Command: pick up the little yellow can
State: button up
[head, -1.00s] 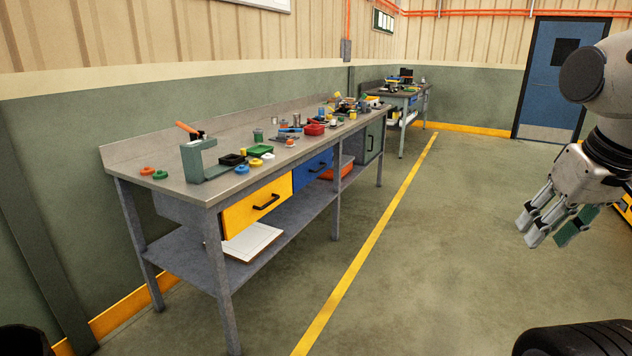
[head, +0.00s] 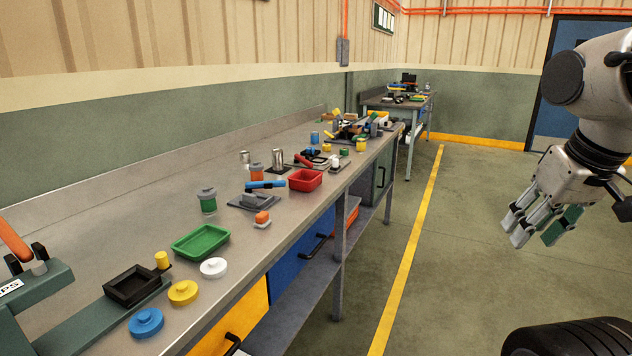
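A small yellow can (head: 360,145) stands upright near the front edge of the workbench (head: 255,225), toward its far end. A smaller yellow cylinder (head: 161,260) stands at the corner of a black tray (head: 133,286) at the near end. I cannot tell for sure which of the two is the little yellow can. My gripper (head: 540,230) hangs over the floor at the right, well away from the bench. Its fingers are spread apart and nothing shows between them.
Beside the bench edge lie a green tray (head: 201,242), a red tray (head: 306,180), and yellow (head: 183,292), white (head: 214,267) and blue (head: 146,322) discs. A clutter of small parts fills the far end.

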aim_at(361, 144)
jog(key=i, duration=1.15)
